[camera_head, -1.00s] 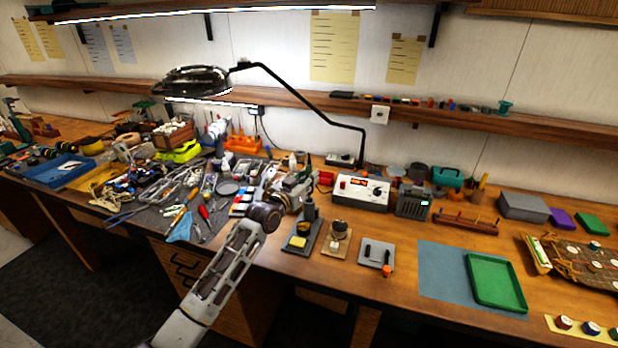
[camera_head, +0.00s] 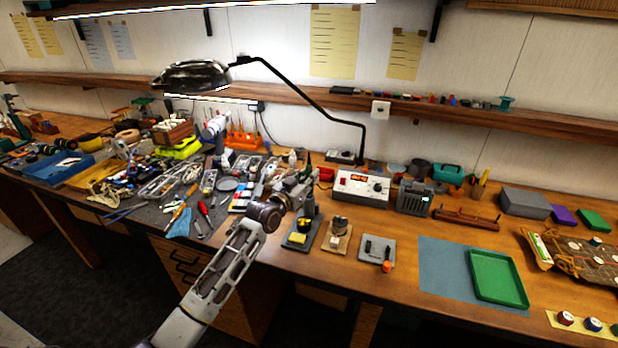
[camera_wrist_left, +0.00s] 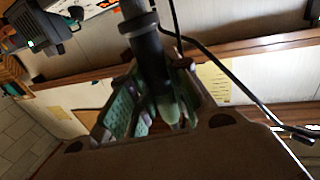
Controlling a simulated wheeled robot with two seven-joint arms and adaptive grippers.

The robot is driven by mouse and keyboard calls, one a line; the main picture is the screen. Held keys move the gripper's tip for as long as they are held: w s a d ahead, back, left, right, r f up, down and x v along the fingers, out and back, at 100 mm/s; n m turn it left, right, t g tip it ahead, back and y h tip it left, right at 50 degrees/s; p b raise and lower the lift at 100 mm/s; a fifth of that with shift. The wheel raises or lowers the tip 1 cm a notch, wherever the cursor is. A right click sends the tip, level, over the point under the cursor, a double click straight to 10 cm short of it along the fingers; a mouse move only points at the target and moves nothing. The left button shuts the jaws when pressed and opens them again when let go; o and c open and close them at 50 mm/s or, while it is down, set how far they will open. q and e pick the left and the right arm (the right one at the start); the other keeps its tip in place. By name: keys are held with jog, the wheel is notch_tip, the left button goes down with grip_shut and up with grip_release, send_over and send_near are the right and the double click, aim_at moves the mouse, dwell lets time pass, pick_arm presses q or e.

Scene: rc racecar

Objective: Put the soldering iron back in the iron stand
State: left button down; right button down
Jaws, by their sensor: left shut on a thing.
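My left gripper (camera_head: 306,190) is above the iron stand, a dark base (camera_head: 296,247) with a yellow sponge (camera_head: 299,239), at the front of the bench. In the left wrist view my left gripper (camera_wrist_left: 155,105) is shut on the soldering iron, whose dark handle (camera_wrist_left: 147,48) runs between the green-padded fingers. The iron's far end is out of that view. In the head view the gripper covers much of the iron, and I cannot tell whether the iron touches the stand's holder. My right gripper is not in view.
A white soldering station (camera_head: 361,188) stands behind and right of the stand. A brown pad with a small round holder (camera_head: 339,232) and a grey plate (camera_head: 377,250) sit to the right. Tools crowd the bench at left. A lamp arm (camera_head: 310,97) reaches overhead.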

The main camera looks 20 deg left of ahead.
pick_arm(q)
jog(key=shift+f+b, duration=0.4)
jog(key=shift+f, duration=0.4)
jog(key=c, duration=1.3)
grip_release()
jog(key=shift+o, duration=0.3)
jog(key=o, duration=0.4)
